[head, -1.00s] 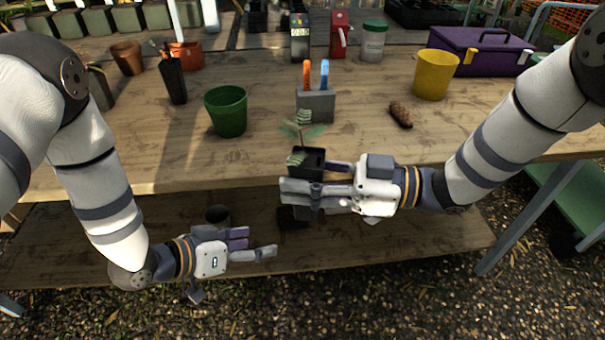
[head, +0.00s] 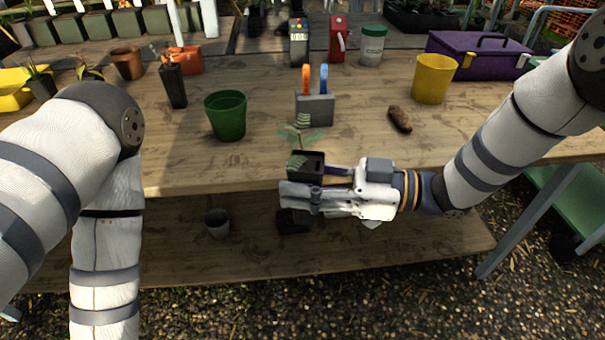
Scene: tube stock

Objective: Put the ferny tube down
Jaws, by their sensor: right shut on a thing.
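The ferny tube, a black square pot (head: 307,164) with a small green fern-like plant (head: 299,135), is at the front edge of the table in the head view. My right gripper (head: 318,184) comes from the right and is shut on the tube, which looks upright. The fingers hide much of its side. A dark shape (head: 293,222) shows below the gripper; I cannot tell whether it is the tube's lower end. I cannot tell whether the tube touches the table. My left arm is at the left, its gripper out of view below.
On the wooden table (head: 260,165) stand a green pot (head: 226,115), a grey block with orange and blue handles (head: 314,107), a brown cone-like thing (head: 400,118), a yellow pot (head: 433,78) and a black tube with a plant (head: 173,85). A dark pot (head: 217,223) is on the lower shelf.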

